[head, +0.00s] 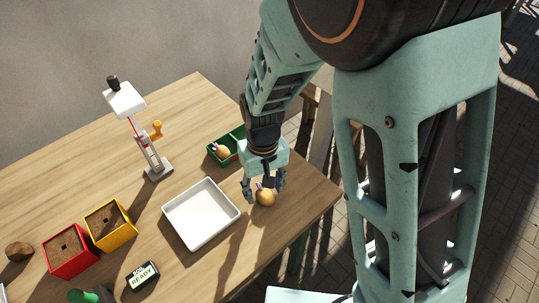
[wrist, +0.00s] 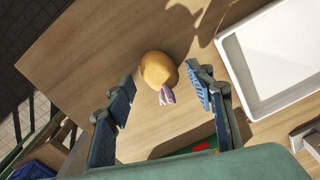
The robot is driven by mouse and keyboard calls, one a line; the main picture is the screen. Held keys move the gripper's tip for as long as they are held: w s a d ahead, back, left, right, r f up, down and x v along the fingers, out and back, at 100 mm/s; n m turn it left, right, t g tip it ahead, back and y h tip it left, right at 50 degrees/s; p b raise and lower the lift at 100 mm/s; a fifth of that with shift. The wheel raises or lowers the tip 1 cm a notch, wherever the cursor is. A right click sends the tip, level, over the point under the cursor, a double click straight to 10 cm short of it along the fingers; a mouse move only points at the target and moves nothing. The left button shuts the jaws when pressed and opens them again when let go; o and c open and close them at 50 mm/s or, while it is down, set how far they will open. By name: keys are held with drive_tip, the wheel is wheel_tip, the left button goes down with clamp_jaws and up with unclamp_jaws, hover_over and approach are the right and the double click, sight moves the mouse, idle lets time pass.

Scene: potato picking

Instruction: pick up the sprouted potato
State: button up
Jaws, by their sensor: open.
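A sprouted potato (head: 265,197), yellow-brown with purple-white sprouts, lies on the wooden table near its right end. It also shows in the wrist view (wrist: 156,68), with its sprouts pointing toward my gripper. My gripper (head: 265,189) is open and above the potato. In the wrist view its two blue-padded fingers (wrist: 163,92) stand to either side, with the potato between and slightly beyond the tips. I cannot tell that either finger touches it. Another potato (head: 222,152) with a purple sprout sits in the green divided tray (head: 238,133) behind my gripper.
A white tray (head: 168,208) lies left of my gripper and shows in the wrist view (wrist: 232,55). Yellow (head: 121,239) and red (head: 77,266) soil pots, a READY sign (head: 143,276) and a stand device (head: 157,170) are farther left. The table's right edge is close to the potato.

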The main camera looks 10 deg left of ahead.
drive_tip(key=shift+f, duration=0.65)
drive_tip(key=shift+c, duration=0.6)
drive_tip(key=c, duration=1.1)
drive_tip(key=shift+r, duration=0.1)
